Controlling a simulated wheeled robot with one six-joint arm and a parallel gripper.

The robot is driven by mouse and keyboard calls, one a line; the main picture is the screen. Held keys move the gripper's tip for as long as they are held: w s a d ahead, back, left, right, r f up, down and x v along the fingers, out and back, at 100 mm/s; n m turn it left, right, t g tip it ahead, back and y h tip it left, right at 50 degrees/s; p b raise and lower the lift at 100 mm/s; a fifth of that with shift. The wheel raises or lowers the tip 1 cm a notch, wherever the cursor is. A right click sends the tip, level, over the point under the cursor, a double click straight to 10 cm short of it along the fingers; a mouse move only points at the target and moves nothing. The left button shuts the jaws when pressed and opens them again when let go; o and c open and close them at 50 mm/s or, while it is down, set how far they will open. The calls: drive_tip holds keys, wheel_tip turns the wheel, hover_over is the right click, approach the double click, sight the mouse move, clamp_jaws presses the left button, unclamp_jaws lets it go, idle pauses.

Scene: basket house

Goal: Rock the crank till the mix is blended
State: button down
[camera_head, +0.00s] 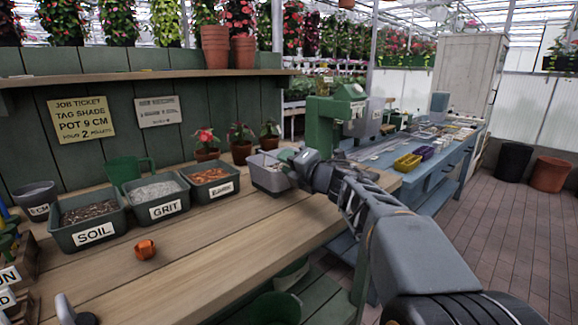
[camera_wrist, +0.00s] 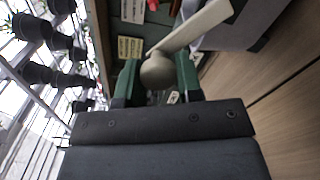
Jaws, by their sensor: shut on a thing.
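A light grey tub (camera_head: 266,178) stands on the wooden bench, left of my gripper (camera_head: 291,163) in the head view. In the wrist view, my gripper's green fingers (camera_wrist: 158,77) are closed around a round beige knob (camera_wrist: 157,71). A pale crank bar (camera_wrist: 200,24) runs from the knob up and to the right, beside a grey body (camera_wrist: 240,22). My gripper and wrist hide most of the crank in the head view. The contents of the tub are mostly hidden, so I cannot tell how blended they are.
Bins of soil (camera_head: 88,218), grit (camera_head: 157,195) and an orange-brown material (camera_head: 211,180) stand left of the tub. An orange piece (camera_head: 146,249) lies on the bench front. A green machine (camera_head: 335,115) stands behind my arm. A blue table (camera_head: 440,155) is at right.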

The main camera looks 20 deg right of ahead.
drive_tip(key=shift+d+f, duration=0.1)
drive_tip(key=shift+f, duration=0.05)
drive_tip(key=c, duration=0.9)
unclamp_jaws()
drive_tip(key=shift+w+d, duration=0.1)
drive_tip(key=shift+d, duration=0.05)
drive_tip(key=shift+o, duration=0.6)
drive_tip(key=p+v, duration=0.2)
drive_tip(key=v, duration=1.1)
drive_tip(key=shift+s, duration=0.4)
